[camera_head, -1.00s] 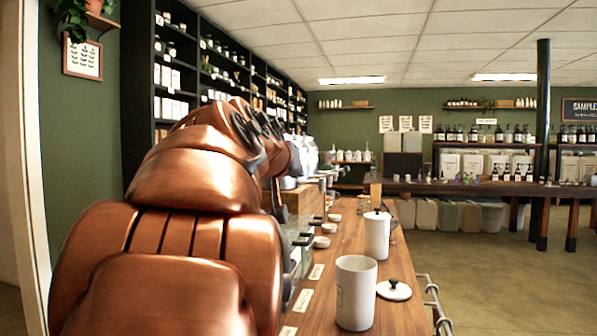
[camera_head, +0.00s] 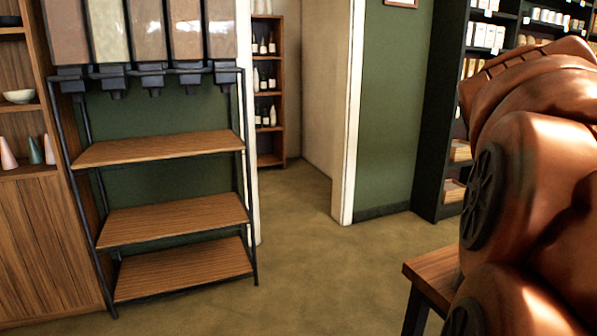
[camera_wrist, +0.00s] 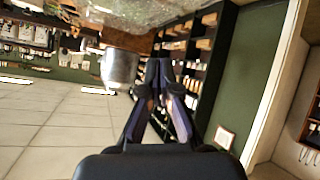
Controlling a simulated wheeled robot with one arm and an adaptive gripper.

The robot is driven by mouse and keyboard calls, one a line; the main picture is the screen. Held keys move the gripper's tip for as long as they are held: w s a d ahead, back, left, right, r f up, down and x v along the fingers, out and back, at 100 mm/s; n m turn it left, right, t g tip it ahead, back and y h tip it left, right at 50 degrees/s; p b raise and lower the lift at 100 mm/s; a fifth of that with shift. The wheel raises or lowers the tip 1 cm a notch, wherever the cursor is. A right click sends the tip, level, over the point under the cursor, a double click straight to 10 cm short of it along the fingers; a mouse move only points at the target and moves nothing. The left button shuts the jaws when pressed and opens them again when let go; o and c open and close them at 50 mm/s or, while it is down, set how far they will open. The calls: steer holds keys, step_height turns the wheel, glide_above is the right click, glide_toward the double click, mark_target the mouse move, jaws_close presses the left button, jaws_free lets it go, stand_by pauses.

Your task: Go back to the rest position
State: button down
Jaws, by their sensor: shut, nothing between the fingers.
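My gripper (camera_wrist: 159,66) shows in the wrist view, its two dark fingers meeting at the tips with nothing between them. The wrist picture appears upside down, with the ceiling at the lower left. A pale grey cylindrical vessel (camera_wrist: 120,68) shows just left of the fingertips, apart from them as far as I can tell. In the head view my copper arm fills the right edge, and my gripper is out of that view.
A black-framed rack with wooden shelves (camera_head: 175,220) and dispensers (camera_head: 150,30) stands at left. A wooden counter corner (camera_head: 432,272) is beside my arm. A dark shelving unit (camera_head: 440,150) stands behind. The floor (camera_head: 330,270) between is clear, leading to a doorway.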

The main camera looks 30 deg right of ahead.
steer(key=w+a+f+n+t+y+p, duration=0.1)
steer(key=w+a+f+n+y+p, duration=0.25)
steer(key=w+a+p, duration=0.55)
steer(key=w+a+f+n+t+y+p, duration=0.1)
steer(key=w+a+f+n+y+p, duration=0.25)
steer(key=a, duration=0.95)
steer(key=s+a+n+g+y+p, duration=0.2)
steer(key=s+a+p, duration=0.3)
steer(key=a, duration=0.6)
steer(key=s+a+n+g+y+p, duration=0.2)
steer(key=s+a+n+p, duration=0.2)
steer(key=a, duration=0.6)
steer(key=shift+s+a+f+n+g+p, duration=0.3)
steer(key=shift+s+a+f+p, duration=0.15)
steer(key=shift+p, duration=0.8)
